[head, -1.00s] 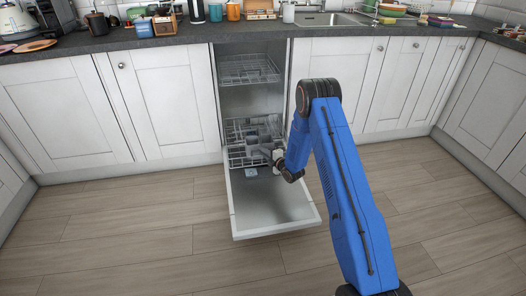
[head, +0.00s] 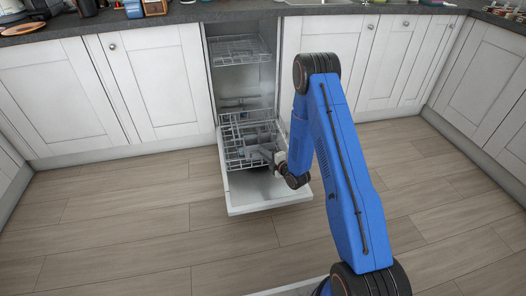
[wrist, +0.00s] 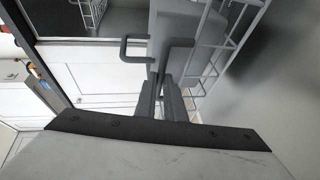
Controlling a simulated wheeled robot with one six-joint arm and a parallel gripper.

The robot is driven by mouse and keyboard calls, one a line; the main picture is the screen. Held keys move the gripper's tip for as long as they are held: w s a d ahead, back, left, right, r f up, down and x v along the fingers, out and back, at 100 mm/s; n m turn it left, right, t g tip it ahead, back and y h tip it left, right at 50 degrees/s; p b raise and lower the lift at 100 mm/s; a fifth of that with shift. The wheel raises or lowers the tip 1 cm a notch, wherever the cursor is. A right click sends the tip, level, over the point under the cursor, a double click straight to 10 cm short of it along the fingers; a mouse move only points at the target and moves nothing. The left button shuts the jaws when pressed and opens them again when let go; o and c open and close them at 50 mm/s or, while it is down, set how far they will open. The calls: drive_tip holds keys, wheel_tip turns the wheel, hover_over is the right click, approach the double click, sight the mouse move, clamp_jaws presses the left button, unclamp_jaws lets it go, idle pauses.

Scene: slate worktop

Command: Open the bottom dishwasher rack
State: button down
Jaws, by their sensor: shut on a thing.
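The bottom rack (head: 238,138) is a grey wire basket, drawn part of the way out of the dishwasher over its lowered door (head: 262,194). My gripper (head: 273,157) is at the front right part of the rack. In the wrist view my gripper (wrist: 162,82) has its fingers close together, shut on the front of the bottom rack. White rack wires (wrist: 214,48) run just to the right of the fingers there. The exact gripped part is hard to make out.
The upper rack (head: 238,50) sits inside the dishwasher cavity. White cabinets (head: 150,85) flank the opening, below a dark worktop (head: 180,14). The wooden floor (head: 130,235) in front and to the left is clear.

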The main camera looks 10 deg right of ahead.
drive_tip(key=shift+s, duration=0.15)
drive_tip(key=c, duration=1.8)
unclamp_jaws()
drive_tip(key=shift+c, duration=0.2)
drive_tip(key=shift+s+d, duration=0.1)
drive_tip(key=v, duration=1.7)
drive_tip(key=shift+r, duration=0.1)
